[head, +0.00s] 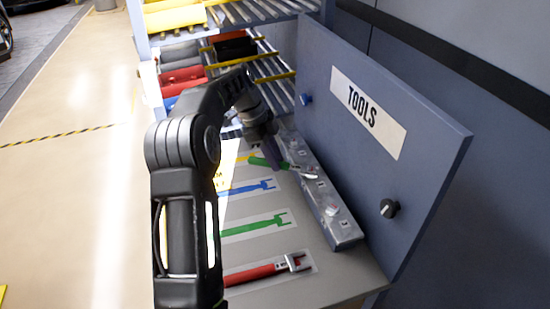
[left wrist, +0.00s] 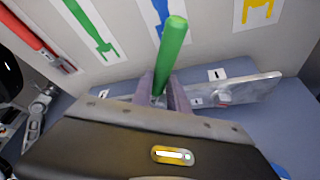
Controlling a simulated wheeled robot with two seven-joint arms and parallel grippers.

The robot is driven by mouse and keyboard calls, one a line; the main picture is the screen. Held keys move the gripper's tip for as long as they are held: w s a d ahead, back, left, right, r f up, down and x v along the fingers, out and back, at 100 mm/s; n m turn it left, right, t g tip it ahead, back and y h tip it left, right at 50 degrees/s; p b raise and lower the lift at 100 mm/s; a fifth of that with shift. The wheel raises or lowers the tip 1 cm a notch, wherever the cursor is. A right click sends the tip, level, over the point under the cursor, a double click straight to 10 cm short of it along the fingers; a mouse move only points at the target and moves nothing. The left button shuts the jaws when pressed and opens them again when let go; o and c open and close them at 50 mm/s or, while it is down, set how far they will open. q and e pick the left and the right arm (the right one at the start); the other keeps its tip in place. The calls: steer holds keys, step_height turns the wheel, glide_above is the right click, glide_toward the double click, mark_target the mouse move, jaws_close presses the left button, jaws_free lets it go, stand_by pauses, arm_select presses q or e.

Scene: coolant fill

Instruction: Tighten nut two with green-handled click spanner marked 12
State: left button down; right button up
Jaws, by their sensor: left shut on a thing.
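My left gripper (head: 272,152) is shut on the green-handled spanner (head: 259,162), its purple fingers around the handle. The spanner's pale metal head reaches right, over the grey bar (head: 345,232) that carries the nuts and small number labels. In the left wrist view the green handle (left wrist: 172,45) sticks up from between the fingers (left wrist: 160,92). The bar's metal (left wrist: 262,88) shows behind them, with a nut (left wrist: 224,97) near a label reading 1. The fingers hide the spanner's head there, so I cannot tell whether it sits on nut two. No 12 marking is legible.
A red spanner (head: 252,274) lies on the grey board near the front. Flat green (head: 255,226) and blue (head: 250,187) spanner outlines lie beside it. The upright TOOLS panel (head: 420,120) with knobs stands close right of the bar. A shelf with bins (head: 180,75) stands behind.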

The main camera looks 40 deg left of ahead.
arm_select(q)
steer(key=shift+s+d+n+b, duration=0.15)
steer(key=shift+s+n+b, duration=0.3)
steer(key=shift+b, duration=0.5)
steer(key=shift+w, duration=0.1)
steer(key=shift+r, duration=0.15)
steer(key=shift+r+p, duration=2.25)
steer(key=shift+r, duration=0.65)
